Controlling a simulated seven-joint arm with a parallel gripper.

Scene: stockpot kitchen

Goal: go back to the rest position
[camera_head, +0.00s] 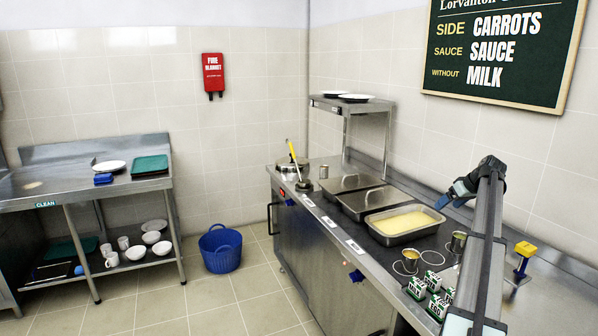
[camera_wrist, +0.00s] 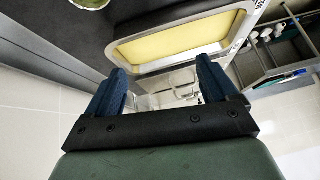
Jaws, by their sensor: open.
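My gripper (camera_head: 453,194) hangs over the right part of the steel counter in the head view, at the end of my grey arm. In the wrist view my gripper (camera_wrist: 160,78) has its two blue fingers wide apart with nothing between them. The open pan of yellow food (camera_head: 402,224) lies to the left of and below the gripper in the head view. In the wrist view the yellow pan (camera_wrist: 172,45) shows beyond the fingertips. No contact between gripper and pan can be made out.
Several milk cartons (camera_head: 435,306), metal cups (camera_head: 411,260) and a yellow-topped blue tool (camera_head: 522,258) are near my arm. A blue basket (camera_head: 221,250) stands on the floor. A steel table (camera_head: 60,190) is at the left.

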